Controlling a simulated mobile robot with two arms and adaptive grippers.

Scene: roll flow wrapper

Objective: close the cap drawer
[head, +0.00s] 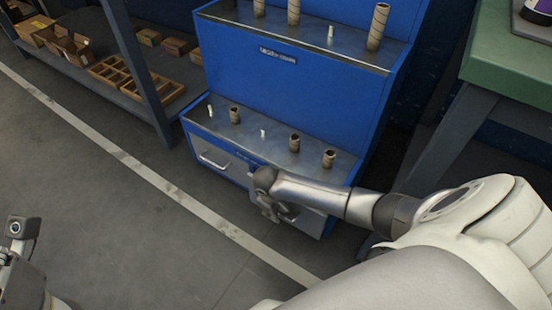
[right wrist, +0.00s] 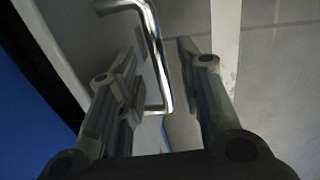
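A blue cabinet (head: 290,85) has two grey-fronted drawers at its base. The left drawer (head: 232,168) has a bar handle (head: 213,161) and looks flush. The right drawer (head: 311,222) is partly hidden by my right gripper (head: 277,210), which is at its front. I cannot read which one is the cap drawer, nor tell how far the right one stands out. In the right wrist view, a shiny bar handle (right wrist: 156,55) lies between the spread fingers of my right gripper (right wrist: 158,80), with gaps beside it. Part of my left gripper (head: 20,240) shows at the lower left edge.
Cardboard tubes (head: 377,27) and smaller rolls (head: 295,142) stand on the cabinet's steps. A shelf with wooden trays (head: 118,72) is at the left. A green-topped table (head: 510,60) is at the right. The floor (head: 130,220) in front is clear.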

